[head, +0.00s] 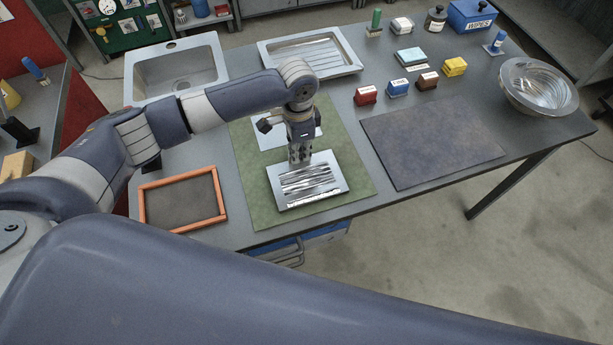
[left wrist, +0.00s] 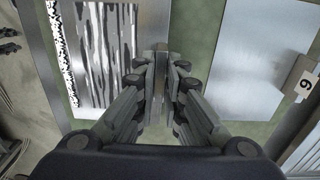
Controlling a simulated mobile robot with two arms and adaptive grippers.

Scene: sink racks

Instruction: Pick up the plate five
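A shiny metal plate (head: 308,186) with wavy dark streaks lies on the green mat (head: 245,165), near the front edge of the bench. In the left wrist view this plate (left wrist: 104,50) is to the left of the fingers. A second, plain plate (head: 280,130) lies behind it, partly covered by my arm; it is on the right in the left wrist view (left wrist: 252,60). My left gripper (head: 300,158) points down at the streaked plate's back edge. Its fingers (left wrist: 160,75) are close together, and whether they pinch a rim is unclear. No number five is readable. My right gripper is out of view.
A tag reading 6 or 9 (left wrist: 304,84) is beside the plain plate. An orange frame (head: 181,231) lies left of the mat, a dark pad (head: 432,140) right. A sink (head: 176,70), rack (head: 310,54), small coloured boxes (head: 397,88) and metal bowl (head: 538,86) stand farther off.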

